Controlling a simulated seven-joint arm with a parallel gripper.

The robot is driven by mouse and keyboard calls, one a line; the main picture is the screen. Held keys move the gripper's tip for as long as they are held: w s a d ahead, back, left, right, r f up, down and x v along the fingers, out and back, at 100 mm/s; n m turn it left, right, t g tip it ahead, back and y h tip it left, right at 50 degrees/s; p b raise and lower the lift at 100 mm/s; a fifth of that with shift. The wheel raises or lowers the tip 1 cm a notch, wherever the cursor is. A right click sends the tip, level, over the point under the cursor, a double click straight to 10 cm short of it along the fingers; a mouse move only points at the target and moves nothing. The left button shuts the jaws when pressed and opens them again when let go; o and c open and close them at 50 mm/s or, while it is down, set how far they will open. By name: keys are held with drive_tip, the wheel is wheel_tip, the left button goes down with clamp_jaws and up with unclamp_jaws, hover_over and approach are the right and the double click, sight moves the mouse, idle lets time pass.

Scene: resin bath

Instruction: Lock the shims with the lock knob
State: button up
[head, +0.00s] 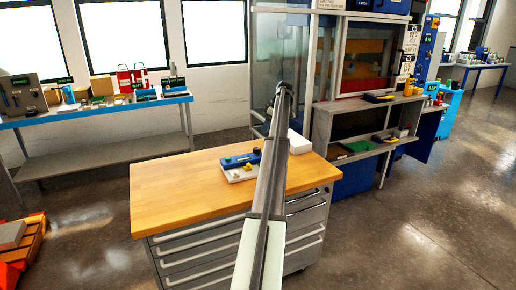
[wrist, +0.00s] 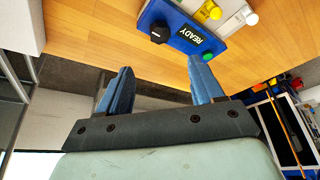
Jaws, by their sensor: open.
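A small fixture with a pale base (head: 238,176) and a blue panel (head: 241,158) sits on the wooden bench top. In the wrist view the blue panel (wrist: 180,28) carries a black knob (wrist: 158,33), a READY label and a green button (wrist: 208,56). A yellow knob (wrist: 210,11) and a pale cylindrical piece (wrist: 248,18) show beyond it at the top edge. I cannot tell which part is the lock knob, and I cannot make out the shims. My gripper (wrist: 160,82) is open and empty, its blue fingers apart, short of the panel. The head view does not show the fingers clearly.
The wooden bench top (head: 180,185) is clear left of the fixture. A cabinet with shelves (head: 350,135) stands behind the bench. A blue side table (head: 100,107) with several items is at the left.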

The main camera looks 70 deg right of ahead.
sight(257, 149)
drive_tip(key=x, duration=1.3)
drive_tip(key=shift+w+f, duration=0.2)
drive_tip(key=shift+f, duration=0.05)
drive_tip(key=shift+c, duration=0.5)
drive_tip(key=c, duration=1)
drive_tip(key=shift+o, duration=0.2)
